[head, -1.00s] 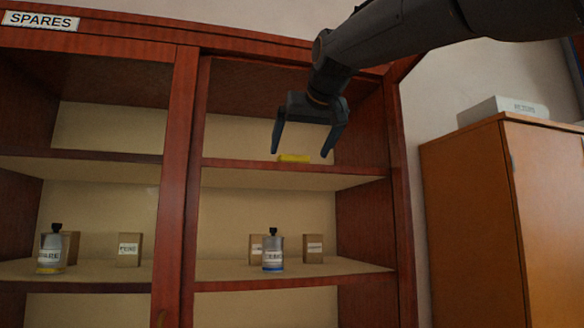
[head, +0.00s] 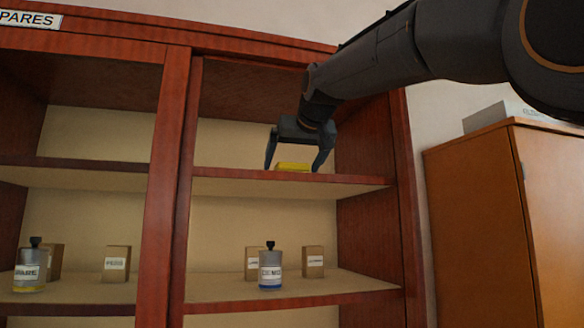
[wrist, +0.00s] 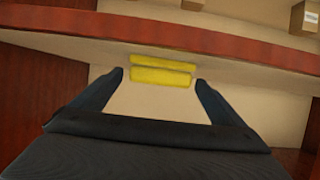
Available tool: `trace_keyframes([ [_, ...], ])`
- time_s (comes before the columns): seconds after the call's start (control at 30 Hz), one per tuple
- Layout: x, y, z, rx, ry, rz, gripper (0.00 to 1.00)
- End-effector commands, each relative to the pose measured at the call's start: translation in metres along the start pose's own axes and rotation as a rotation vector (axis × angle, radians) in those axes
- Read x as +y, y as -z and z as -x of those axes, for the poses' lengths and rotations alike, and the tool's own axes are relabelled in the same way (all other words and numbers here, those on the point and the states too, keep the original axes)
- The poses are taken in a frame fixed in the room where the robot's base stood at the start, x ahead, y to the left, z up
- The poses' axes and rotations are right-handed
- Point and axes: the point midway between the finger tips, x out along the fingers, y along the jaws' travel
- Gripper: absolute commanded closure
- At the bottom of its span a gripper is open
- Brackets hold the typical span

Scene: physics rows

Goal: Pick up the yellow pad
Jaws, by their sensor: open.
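The yellow pad (head: 293,167) lies on the upper shelf (head: 240,173) of the right-hand cabinet bay, close to its front edge. In the wrist view the yellow pad (wrist: 161,72) shows as a yellow block beyond and between my fingertips. My gripper (head: 294,166) is open and points down at the shelf, with one finger on each side of the pad in the head view. In the wrist view my gripper (wrist: 159,78) has nothing between its fingers that it touches, as far as I can see. Whether the fingertips touch the shelf is unclear.
The red-brown cabinet's upright (head: 170,190) stands left of my gripper. The shelf below holds a blue-based bottle (head: 270,268) and small boxes (head: 313,262). The upper shelf beside the pad looks clear. An orange-brown cupboard (head: 480,220) stands at the right.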

Motion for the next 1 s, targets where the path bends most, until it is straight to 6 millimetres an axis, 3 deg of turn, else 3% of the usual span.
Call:
trace_keyframes([
  [0.13,0.001,0.001,-0.017,0.0,-0.002,-0.001,0.06],
  [0.37,0.002,0.0,-0.02,0.001,-0.002,-0.001,0.06],
  [0.6,0.002,0.0,-0.019,0.001,-0.002,-0.001,0.47],
  [0.67,0.002,0.001,-0.019,0.001,-0.002,-0.001,0.54],
  [1.0,0.001,0.005,-0.018,0.003,-0.002,-0.001,0.54],
])
